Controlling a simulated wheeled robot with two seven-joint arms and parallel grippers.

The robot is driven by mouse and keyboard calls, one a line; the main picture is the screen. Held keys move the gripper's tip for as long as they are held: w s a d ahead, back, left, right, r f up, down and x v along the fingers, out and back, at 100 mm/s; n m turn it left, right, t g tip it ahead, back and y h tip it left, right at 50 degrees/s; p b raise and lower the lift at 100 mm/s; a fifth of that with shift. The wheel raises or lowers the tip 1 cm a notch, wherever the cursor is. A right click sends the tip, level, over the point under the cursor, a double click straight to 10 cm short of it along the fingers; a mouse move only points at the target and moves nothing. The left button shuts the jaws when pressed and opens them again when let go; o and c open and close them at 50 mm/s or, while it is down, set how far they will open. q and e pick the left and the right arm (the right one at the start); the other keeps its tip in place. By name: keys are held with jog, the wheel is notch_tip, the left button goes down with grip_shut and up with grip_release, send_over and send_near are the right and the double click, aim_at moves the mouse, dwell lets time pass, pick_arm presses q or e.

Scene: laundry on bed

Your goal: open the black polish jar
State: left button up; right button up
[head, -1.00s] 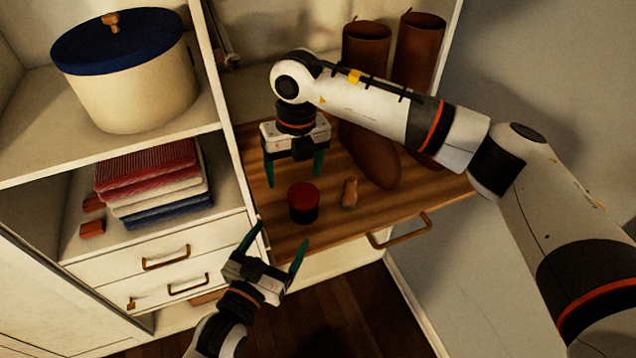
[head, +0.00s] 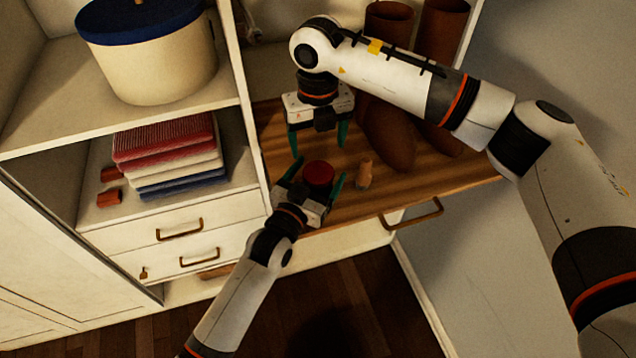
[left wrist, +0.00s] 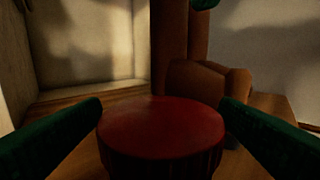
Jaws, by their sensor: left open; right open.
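The polish jar (head: 318,175) stands upright on the wooden pull-out board (head: 400,192), its red lid on top; its dark body is mostly hidden in the head view. My left gripper (head: 319,172) is open, with one green finger on each side of the jar. In the left wrist view the red lid (left wrist: 160,128) sits between the two spread fingers, with no clear contact. My right gripper (head: 318,143) is open and empty, pointing down just behind and above the jar.
A small wooden-handled item (head: 365,173) stands right of the jar. Tall brown boots (head: 388,125) stand behind it, near my right arm. Folded cloths (head: 168,160) and a blue-lidded round box (head: 150,70) are on the left shelves. The board has a front handle (head: 412,215).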

aim_at(318, 171)
pick_arm(q)
jog(key=shift+w+d, duration=0.15)
jog(key=shift+w, duration=0.05)
pick_arm(e)
jog(key=shift+w+d, duration=0.1)
pick_arm(q)
jog(key=shift+c, duration=0.5)
jog(key=c, duration=1.2)
grip_shut()
pick_arm(e)
jog(key=shift+c, duration=1)
jog(key=n, duration=0.4)
jog(key=shift+f, duration=0.3)
jog(key=shift+n, duration=0.3)
notch_tip(318, 171, down, 8)
jog(key=shift+r, duration=0.25)
